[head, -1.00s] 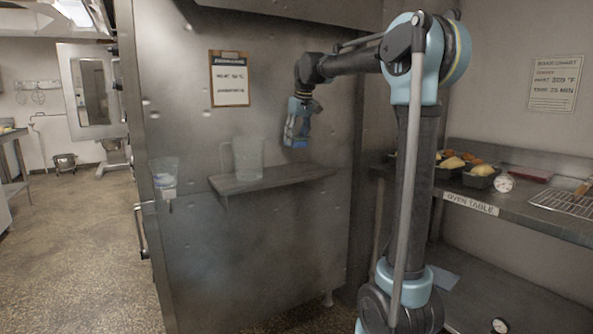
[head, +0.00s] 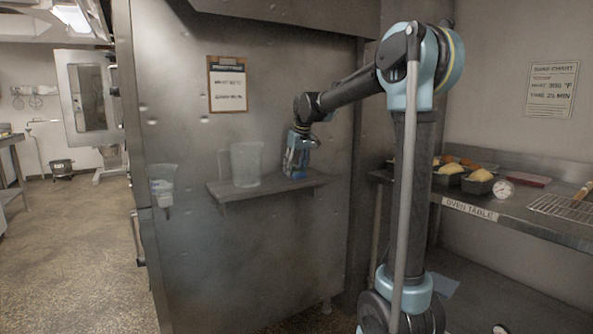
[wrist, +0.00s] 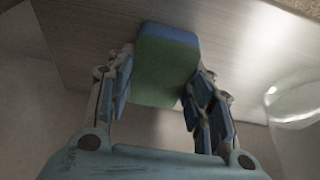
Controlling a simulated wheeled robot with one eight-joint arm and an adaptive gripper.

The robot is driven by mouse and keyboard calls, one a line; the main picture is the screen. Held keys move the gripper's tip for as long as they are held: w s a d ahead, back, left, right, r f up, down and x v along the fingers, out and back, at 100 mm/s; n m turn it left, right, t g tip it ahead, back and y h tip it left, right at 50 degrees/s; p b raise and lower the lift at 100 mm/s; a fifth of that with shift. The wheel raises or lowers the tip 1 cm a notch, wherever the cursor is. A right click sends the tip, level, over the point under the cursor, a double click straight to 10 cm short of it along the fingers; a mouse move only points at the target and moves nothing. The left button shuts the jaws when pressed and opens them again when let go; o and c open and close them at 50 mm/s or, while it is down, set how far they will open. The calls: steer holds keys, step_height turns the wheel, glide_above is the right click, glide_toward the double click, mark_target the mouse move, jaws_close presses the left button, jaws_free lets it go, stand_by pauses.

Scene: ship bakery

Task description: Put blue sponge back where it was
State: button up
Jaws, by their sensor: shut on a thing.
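The blue sponge (wrist: 167,38) shows in the wrist view as a block with a blue layer and a green layer. My gripper (wrist: 163,88) is shut on it, with a finger on each side. In the head view my gripper (head: 296,164) points down over the right part of the metal wall shelf (head: 225,195). The sponge is at or just above the shelf's surface; I cannot tell if it touches. In the head view the fingers mostly hide the sponge.
A clear pitcher (head: 246,166) stands on the shelf left of my gripper; its rim also shows in the wrist view (wrist: 292,103). A clear dispenser (head: 163,185) hangs on the wall at left. The oven table (head: 520,218) at right holds loaf pans and a dial.

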steer(key=o, duration=0.7)
steer(key=shift+o, duration=0.2)
steer(key=v, duration=1.2)
steer(key=s+d+f+m+h, duration=0.1)
steer(key=s+d+f+m, duration=0.1)
steer(key=s+d+f, duration=0.6)
steer(key=s+d+f+m, duration=0.1)
steer(key=s+d+f, duration=0.4)
steer(key=s, duration=0.5)
steer(key=s+d+f+m, duration=0.1)
steer(key=s+d+f, duration=0.3)
steer(key=s+f, duration=0.5)
steer(key=s+d+f+m+h, duration=0.1)
steer(key=s+d+f, duration=0.4)
steer(key=s+f, duration=0.5)
step_height(320, 180, down, 2)
steer(key=shift+s+d+f+m+g, duration=0.15)
steer(key=shift+s+m+g, duration=0.15)
steer(key=shift+m, duration=0.5)
